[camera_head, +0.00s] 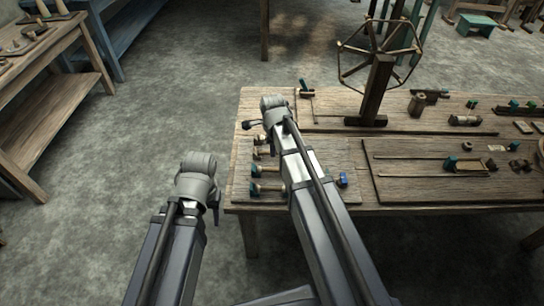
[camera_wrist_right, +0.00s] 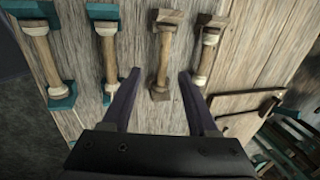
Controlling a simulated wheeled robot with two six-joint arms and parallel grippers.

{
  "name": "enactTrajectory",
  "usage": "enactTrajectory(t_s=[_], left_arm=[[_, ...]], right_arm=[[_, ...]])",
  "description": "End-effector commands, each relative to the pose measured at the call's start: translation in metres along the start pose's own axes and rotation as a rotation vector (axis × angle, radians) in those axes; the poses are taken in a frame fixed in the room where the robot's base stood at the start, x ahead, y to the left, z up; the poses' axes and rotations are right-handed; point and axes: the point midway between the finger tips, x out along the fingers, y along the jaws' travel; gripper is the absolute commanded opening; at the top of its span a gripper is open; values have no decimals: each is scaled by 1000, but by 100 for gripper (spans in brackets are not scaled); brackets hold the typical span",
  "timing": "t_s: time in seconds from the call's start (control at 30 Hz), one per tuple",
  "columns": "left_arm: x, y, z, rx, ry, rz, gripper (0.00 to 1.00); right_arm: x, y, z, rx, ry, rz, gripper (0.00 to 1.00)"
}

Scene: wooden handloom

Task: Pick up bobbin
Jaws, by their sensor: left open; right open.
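Several bobbins lie in a row at the left end of the wooden table. In the right wrist view, a bobbin with brown ends (camera_wrist_right: 163,55) lies just ahead of my right gripper (camera_wrist_right: 160,74). The gripper is open and empty, its two dark fingers either side of that bobbin's near end. Two bobbins with teal ends, one at the far left (camera_wrist_right: 40,55) and one beside it (camera_wrist_right: 108,52), lie to its left. A pale-wound bobbin (camera_wrist_right: 206,55) lies to its right. My left gripper (camera_head: 216,207) is open and empty, left of the table and apart from it.
The table (camera_head: 330,150) also carries a wooden winder (camera_head: 376,85), a small jar (camera_head: 417,104) and a framed board with small tools. My right arm covers part of the bobbin area in the head view. A side bench (camera_head: 50,120) stands far left; floor between is clear.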

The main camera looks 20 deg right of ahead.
Motion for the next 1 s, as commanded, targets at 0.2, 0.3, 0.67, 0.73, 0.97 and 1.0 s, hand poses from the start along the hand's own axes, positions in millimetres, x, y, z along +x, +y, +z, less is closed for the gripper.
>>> enactTrajectory(t_s=[0.2, 0.3, 0.67, 0.73, 0.97, 1.0], left_arm=[[5, 0, 0, 0, 0, 0, 50], [14, 1, -1, 0, 0, 0, 50], [50, 4, -3, 1, 0, -3, 50], [50, 4, -3, 1, 0, -3, 50], [48, 4, -3, 1, 0, -3, 50], [48, 4, -3, 1, 0, -3, 50]], right_arm=[[6, -1, 1, -1, 0, 0, 60], [15, -2, 3, -1, 0, 0, 60], [53, -4, 8, 0, 0, 0, 60], [53, -4, 8, -1, 0, 0, 60], [51, -5, 8, -1, 0, 0, 54], [51, -5, 8, -1, 0, 0, 50]])
